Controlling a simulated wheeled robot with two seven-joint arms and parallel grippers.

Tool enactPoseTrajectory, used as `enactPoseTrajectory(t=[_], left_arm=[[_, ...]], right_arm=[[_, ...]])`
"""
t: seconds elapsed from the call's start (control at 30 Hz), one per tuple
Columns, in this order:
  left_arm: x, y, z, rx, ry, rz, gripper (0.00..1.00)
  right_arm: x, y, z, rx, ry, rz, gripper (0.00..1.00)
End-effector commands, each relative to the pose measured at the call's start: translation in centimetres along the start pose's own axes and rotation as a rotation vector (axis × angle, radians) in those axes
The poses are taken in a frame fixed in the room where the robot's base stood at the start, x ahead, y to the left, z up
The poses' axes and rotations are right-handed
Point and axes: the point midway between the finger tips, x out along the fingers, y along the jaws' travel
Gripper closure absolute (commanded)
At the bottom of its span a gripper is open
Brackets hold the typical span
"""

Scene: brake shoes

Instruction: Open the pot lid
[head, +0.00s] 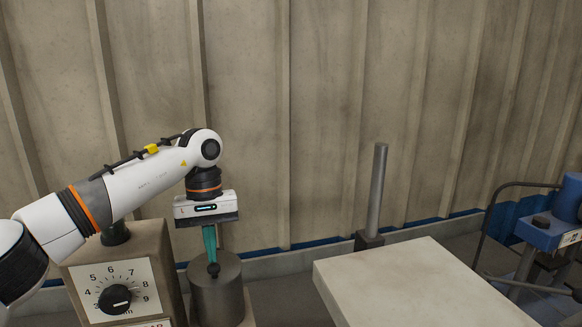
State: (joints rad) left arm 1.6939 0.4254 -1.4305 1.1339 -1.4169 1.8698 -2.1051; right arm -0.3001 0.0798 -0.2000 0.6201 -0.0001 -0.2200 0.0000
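A grey metal pot (217,299) stands at the lower left of the head view, beside the dial box. Its lid (230,268) is on top, with a small dark knob (213,269) in the middle. My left gripper (212,260) points straight down over the pot, its teal fingers right at the knob. The fingers line up one behind the other from here, so the gap between them and any grip on the knob are hidden. The lid looks seated on the pot. My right gripper is not in view.
A box with a numbered dial (115,298) stands left of the pot, under my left arm. A pale table top (420,287) fills the lower right, with an upright grey post (377,195) behind it. Blue machinery (548,232) is at the far right. A ribbed wall is behind.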

Motion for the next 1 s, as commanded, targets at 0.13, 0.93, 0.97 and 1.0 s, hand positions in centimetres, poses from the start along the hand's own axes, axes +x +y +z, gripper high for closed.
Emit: enactPoseTrajectory(t=[0.13,0.93,0.97,1.0], left_arm=[[-0.16,0.01,-0.03,0.0,0.001,0.0,1.0],[-0.04,0.02,0.01,0.0,-0.001,0.0,0.71],[-0.04,0.02,0.01,0.0,-0.001,0.0,0.66],[-0.04,0.02,0.01,0.0,-0.001,0.0,0.6]], right_arm=[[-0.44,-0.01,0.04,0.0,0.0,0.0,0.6],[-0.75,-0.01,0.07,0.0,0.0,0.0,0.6],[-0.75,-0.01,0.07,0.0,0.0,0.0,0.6],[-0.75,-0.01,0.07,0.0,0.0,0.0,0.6]])
